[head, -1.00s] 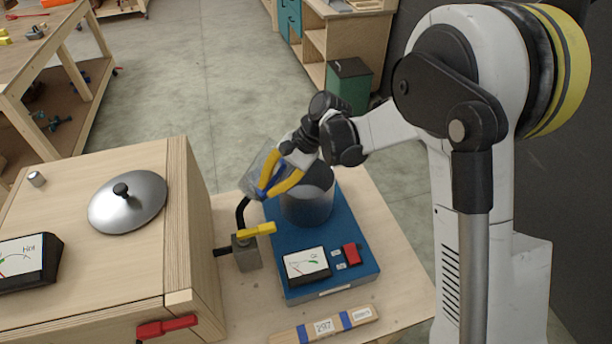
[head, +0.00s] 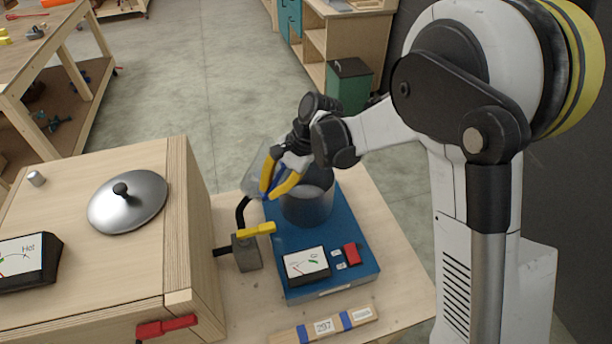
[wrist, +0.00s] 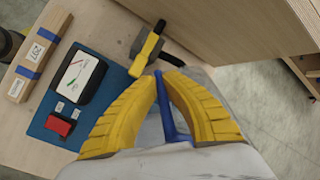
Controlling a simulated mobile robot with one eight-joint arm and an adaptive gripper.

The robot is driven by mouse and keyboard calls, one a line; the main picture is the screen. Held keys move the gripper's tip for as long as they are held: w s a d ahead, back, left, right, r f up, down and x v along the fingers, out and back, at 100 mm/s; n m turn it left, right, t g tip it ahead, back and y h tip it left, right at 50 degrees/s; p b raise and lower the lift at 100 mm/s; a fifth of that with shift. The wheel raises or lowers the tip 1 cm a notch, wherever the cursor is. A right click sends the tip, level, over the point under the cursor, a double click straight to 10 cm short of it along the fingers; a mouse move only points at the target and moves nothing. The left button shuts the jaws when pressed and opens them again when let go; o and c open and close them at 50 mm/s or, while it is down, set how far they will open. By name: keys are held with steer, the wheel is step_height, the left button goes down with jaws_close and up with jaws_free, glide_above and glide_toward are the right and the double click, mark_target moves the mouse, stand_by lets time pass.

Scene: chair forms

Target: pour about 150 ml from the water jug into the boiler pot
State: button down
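The clear water jug (head: 258,165) is off the table, at the left rim of the boiler pot. Its blue handle (wrist: 163,110) lies between the yellow fingers of my gripper (head: 272,187), which is shut on it. The boiler pot (head: 308,208), a dark grey cylinder, stands on a blue base (head: 345,240). My gripper and wrist cover part of the pot's mouth and the jug. The jug looks tilted. I cannot make out a water stream or the levels in jug and pot.
A valve block with a yellow lever (head: 256,229) and dark pipe stands left of the base. The wooden box (head: 190,220) with a metal lid (head: 127,203) is further left. A labelled wooden bar (head: 323,326) lies in front.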

step_height(320, 180, down, 8)
steer(key=m+t+h+b, duration=0.2)
steer(key=t+h+b, duration=0.3)
steer(key=h+b, duration=0.2)
steer(key=shift+d+r+m+b, duration=0.15)
steer(key=shift+d+m+b, duration=0.15)
steer(key=shift+b, duration=0.35)
